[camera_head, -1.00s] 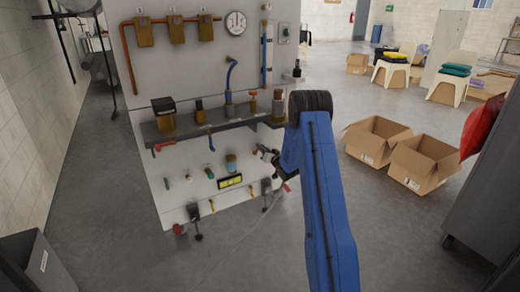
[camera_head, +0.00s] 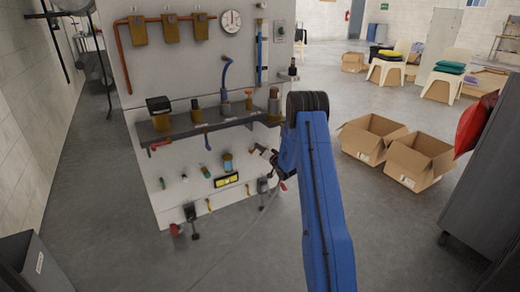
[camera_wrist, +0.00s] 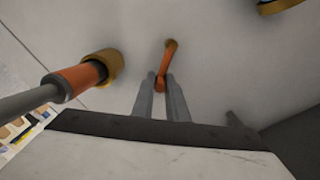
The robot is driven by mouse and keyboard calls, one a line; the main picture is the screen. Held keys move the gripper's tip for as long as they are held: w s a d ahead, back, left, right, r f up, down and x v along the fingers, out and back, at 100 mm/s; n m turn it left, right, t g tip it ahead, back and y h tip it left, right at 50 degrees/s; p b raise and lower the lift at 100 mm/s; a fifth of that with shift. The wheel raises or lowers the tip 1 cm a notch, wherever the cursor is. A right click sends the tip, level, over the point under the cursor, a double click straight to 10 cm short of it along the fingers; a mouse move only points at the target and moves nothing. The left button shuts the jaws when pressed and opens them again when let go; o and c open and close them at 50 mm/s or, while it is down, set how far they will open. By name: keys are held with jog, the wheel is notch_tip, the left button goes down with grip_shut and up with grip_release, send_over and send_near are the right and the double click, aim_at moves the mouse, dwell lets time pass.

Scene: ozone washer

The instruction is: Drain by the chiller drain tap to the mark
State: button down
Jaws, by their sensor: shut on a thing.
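In the wrist view my gripper (camera_wrist: 160,82) is shut on an orange lever (camera_wrist: 163,72) with a brass-coloured upper end, against the pale panel. In the head view my gripper (camera_head: 264,152) is at the lower right of the white panel, small and partly hidden by my blue arm; the lever cannot be made out there. I cannot read a label naming the chiller drain tap. A thin upright blue tube (camera_head: 260,50) is at the panel's upper right; no mark on it can be made out. A round white gauge (camera_head: 231,20) is beside it.
A grey shelf (camera_head: 180,134) with several valves crosses the panel. A grey pipe with an orange and brass collar (camera_wrist: 82,78) is close left of my gripper. Open cardboard boxes (camera_head: 418,158) stand right of my arm, and a grey cabinet (camera_head: 478,190) is at the far right.

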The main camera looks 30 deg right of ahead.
jog(key=c, duration=1.7)
grip_release()
jog(key=shift+c, duration=0.2)
jog(key=shift+s, duration=0.15)
jog(key=s, duration=1.7)
jog(key=shift+d, duration=0.35)
jog(key=shift+s, duration=0.1)
